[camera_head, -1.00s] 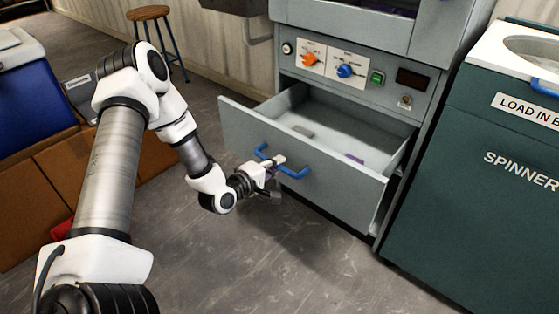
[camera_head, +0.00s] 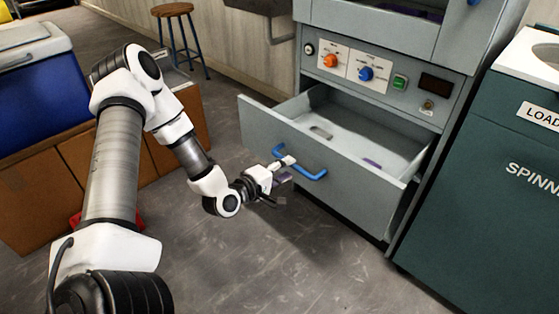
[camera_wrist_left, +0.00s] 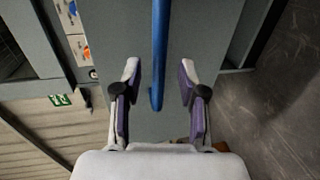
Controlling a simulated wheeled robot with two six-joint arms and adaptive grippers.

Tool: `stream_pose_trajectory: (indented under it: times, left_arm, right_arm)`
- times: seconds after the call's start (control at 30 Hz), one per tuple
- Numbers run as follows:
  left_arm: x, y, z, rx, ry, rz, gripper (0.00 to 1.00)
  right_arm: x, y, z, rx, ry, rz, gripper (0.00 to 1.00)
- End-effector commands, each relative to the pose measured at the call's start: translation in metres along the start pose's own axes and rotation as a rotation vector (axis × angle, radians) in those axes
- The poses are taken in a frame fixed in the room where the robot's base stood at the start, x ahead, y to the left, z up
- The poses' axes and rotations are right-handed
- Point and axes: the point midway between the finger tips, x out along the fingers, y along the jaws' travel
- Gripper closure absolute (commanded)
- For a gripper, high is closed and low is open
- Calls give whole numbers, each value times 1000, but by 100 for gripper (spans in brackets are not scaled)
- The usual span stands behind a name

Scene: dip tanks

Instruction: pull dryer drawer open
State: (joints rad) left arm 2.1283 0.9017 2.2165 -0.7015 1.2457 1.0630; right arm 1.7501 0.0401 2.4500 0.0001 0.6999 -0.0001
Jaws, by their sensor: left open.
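The grey dryer drawer (camera_head: 345,200) stands pulled out below the control panel, its inside showing from above. A blue bar handle (camera_head: 312,176) runs across its front. My left gripper (camera_head: 286,170) is open just in front of the drawer front, near the middle of the handle. In the left wrist view, the handle (camera_wrist_left: 159,50) points up the picture between the two parted, purple-padded fingers (camera_wrist_left: 159,72), with a gap on each side; its lower end lies between them. My right gripper is not in view.
The control panel (camera_head: 350,65) has an orange knob, a blue knob and a green switch. A green spinner cabinet (camera_head: 480,190) stands close on the right. A stool (camera_head: 178,35) and a blue cooler (camera_head: 35,80) are at the left. Grey floor (camera_head: 290,265) below the gripper is clear.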

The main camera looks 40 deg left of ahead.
Motion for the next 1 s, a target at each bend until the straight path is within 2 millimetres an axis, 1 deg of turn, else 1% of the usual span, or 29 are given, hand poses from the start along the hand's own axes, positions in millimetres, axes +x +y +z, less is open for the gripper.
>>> stream_pose_trajectory:
  times: [0.03,0.1,0.2,0.3,0.87,0.97,1.0]
  left_arm:
    - [-10,1,-1,-9,4,3,59]
    - [-21,0,-1,-9,4,3,59]
    - [-32,0,-1,-6,4,2,59]
    - [-38,0,0,-3,0,2,59]
    - [-40,0,1,0,-2,1,59]
    - [-42,-8,3,3,-7,-17,59]
    - [-41,-14,9,22,-25,-39,59]
  right_arm:
    - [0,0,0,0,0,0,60]
    - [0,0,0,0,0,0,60]
    - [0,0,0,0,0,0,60]
    - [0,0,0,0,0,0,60]
    - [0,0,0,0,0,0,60]
    - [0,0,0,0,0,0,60]
    - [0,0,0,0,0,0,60]
